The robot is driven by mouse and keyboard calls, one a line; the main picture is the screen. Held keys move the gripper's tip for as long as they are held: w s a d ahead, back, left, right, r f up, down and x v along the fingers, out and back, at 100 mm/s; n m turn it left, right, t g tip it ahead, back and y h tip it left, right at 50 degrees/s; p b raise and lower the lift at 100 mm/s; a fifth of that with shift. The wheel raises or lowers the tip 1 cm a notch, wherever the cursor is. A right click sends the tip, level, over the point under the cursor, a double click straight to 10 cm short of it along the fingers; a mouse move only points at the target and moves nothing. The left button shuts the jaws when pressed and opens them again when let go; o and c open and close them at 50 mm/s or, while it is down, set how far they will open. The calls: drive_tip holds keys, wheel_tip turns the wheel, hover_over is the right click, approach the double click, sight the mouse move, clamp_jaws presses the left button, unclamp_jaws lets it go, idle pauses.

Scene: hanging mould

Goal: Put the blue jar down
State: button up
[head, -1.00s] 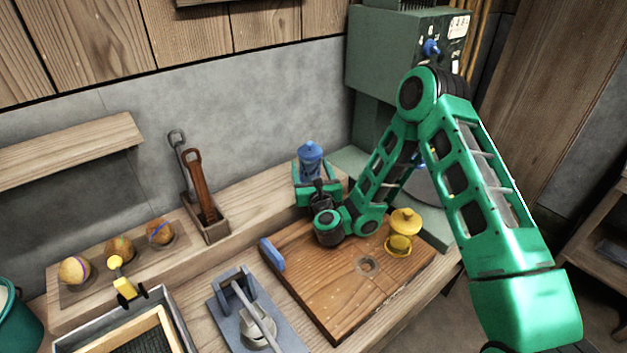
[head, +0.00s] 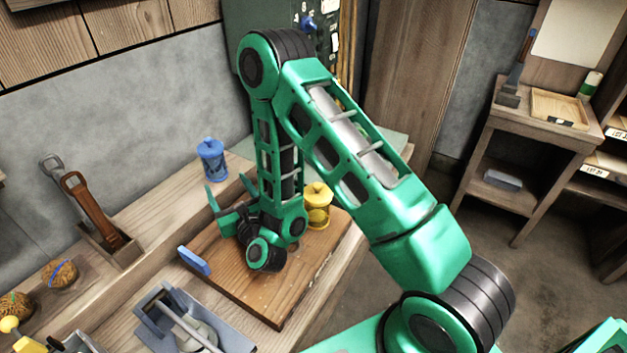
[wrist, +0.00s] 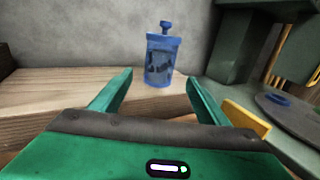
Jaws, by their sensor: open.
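The blue jar (head: 212,160) stands upright on the raised wooden ledge at the back, against the grey wall. In the wrist view the blue jar (wrist: 162,58) shows straight ahead, beyond the fingertips and between their lines. My gripper (head: 229,192) is open and empty, in front of the ledge and above the wooden board, apart from the jar. In the wrist view my gripper (wrist: 158,84) has its two green fingers spread wide.
A yellow jar (head: 318,205) stands on the wooden board (head: 290,290), partly behind my arm. A tool box (head: 115,250) with two handled tools is left on the ledge (head: 150,212). A grey press (head: 190,325) is in front. Ledge room beside the jar is clear.

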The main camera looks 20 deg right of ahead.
drive_tip(key=shift+r, duration=0.1)
drive_tip(key=w+d+r+n+g+y, duration=0.2)
drive_tip(key=d+r+n+g+y, duration=0.3)
drive_tip(key=n, duration=1.1)
drive_tip(key=s+d+r+n+g+h, duration=0.2)
drive_tip(key=s+d+n+g+h, duration=0.15)
drive_tip(key=s+d, duration=0.45)
drive_tip(key=s+d+r+n+g+h, duration=0.25)
drive_tip(key=s+d+n, duration=0.2)
drive_tip(key=d, duration=0.75)
drive_tip(key=s+d+r+n+g, duration=0.1)
drive_tip(key=s+d+g, duration=0.1)
drive_tip(key=s, duration=0.7)
drive_tip(key=s+d+r+n+g, duration=0.1)
drive_tip(key=s+d, duration=0.3)
drive_tip(key=s, duration=0.5)
drive_tip(key=s+d+r+n+g+h, duration=0.1)
drive_tip(key=s+d+r+n+g, duration=0.1)
drive_tip(key=s, duration=0.7)
drive_tip(key=shift+s+d+r+g, duration=0.25)
drive_tip(key=shift+d+r+g, duration=0.35)
drive_tip(key=shift+g, duration=0.3)
drive_tip(key=shift+s+f, duration=0.1)
